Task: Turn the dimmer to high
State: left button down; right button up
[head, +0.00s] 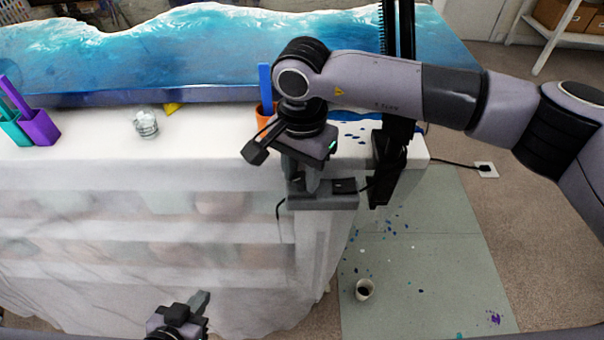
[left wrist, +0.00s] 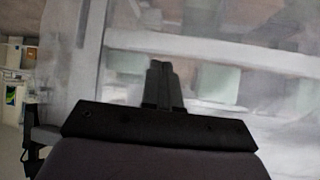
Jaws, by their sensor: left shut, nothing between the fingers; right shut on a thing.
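The dimmer (head: 325,201) is a grey box at the front edge of the covered table, right of the middle, with a dark part and thin black cables. My right gripper (head: 311,188) points down onto the left part of its top. Its fingers are shut on the dimmer's knob, which the gripper mostly hides, so its setting cannot be read. My left gripper (head: 201,298) is low in front of the table. It is shut and empty, with its fingers together in the left wrist view (left wrist: 160,80).
White sheeting (head: 150,165) covers the table, which bears a blue resin slab (head: 200,45), a clear cup (head: 145,124), an orange cup (head: 266,112) and purple and teal holders. A white cup (head: 364,289) stands on the spattered floor mat (head: 440,275).

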jog(key=shift+f+m+b, duration=0.2)
jog(key=shift+m+b, duration=0.5)
jog(key=shift+m, duration=0.2)
jog(key=shift+m+b, duration=0.7)
jog(key=shift+m, duration=0.2)
jog(key=shift+m+b, duration=0.65)
jog(key=shift+m, duration=0.35)
jog(key=shift+m+b, duration=0.55)
jog(key=shift+m, duration=0.25)
jog(key=m+b, duration=0.1)
jog(key=m, duration=0.1)
jog(key=shift+r+m, duration=0.1)
jog(key=shift+m, duration=0.3)
jog(key=m+b, duration=0.1)
jog(key=m, duration=0.1)
jog(key=shift+m+b, duration=0.35)
jog(key=shift+m, duration=0.05)
jog(key=m+b, duration=0.1)
jog(key=m, duration=0.2)
jog(key=shift+r+m, duration=0.1)
jog(key=shift+m, duration=0.3)
jog(key=shift+m+b, duration=0.45)
jog(key=shift+m, duration=0.25)
